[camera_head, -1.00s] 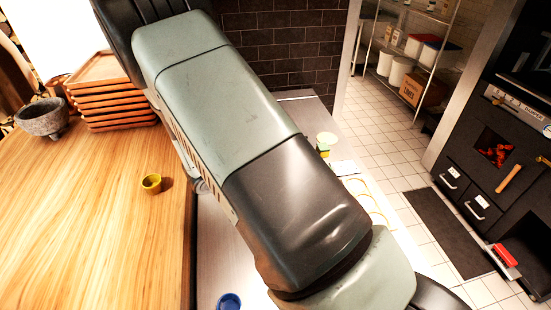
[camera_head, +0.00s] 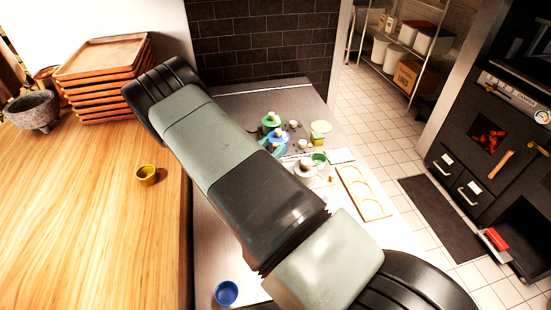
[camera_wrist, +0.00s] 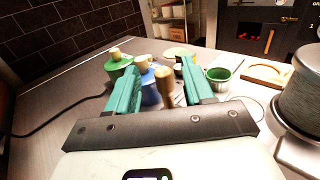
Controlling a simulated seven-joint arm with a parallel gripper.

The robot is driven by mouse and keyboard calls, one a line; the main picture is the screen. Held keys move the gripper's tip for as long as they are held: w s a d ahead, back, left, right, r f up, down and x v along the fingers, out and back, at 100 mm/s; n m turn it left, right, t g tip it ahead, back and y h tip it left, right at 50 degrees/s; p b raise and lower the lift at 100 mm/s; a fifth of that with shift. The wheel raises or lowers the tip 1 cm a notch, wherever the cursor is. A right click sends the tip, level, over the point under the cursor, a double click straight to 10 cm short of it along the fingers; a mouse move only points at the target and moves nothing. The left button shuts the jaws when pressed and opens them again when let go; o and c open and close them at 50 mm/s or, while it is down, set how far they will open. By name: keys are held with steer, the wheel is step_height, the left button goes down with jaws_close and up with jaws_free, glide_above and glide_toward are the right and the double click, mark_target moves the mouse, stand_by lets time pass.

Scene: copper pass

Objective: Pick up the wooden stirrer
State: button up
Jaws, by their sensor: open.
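My gripper (camera_wrist: 160,80) shows in the wrist view, its two teal fingers apart. An upright, round-topped light wooden piece (camera_wrist: 165,84) stands between the fingers in the picture, in front of or beside a blue pot (camera_wrist: 149,90). It may be the wooden stirrer, but its lower part is hidden and I cannot tell for sure. I see no contact between it and the fingers.
A green pot (camera_wrist: 119,65) stands left of the fingers, a green cup (camera_wrist: 219,78) right. A holed wooden board (camera_head: 362,193) lies on the counter. A blue cup (camera_head: 226,292) is nearer.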

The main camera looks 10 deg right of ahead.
steer(key=shift+x, duration=1.95)
steer(key=shift+s+d+f, duration=0.1)
steer(key=shift+s, duration=0.05)
jaws_close()
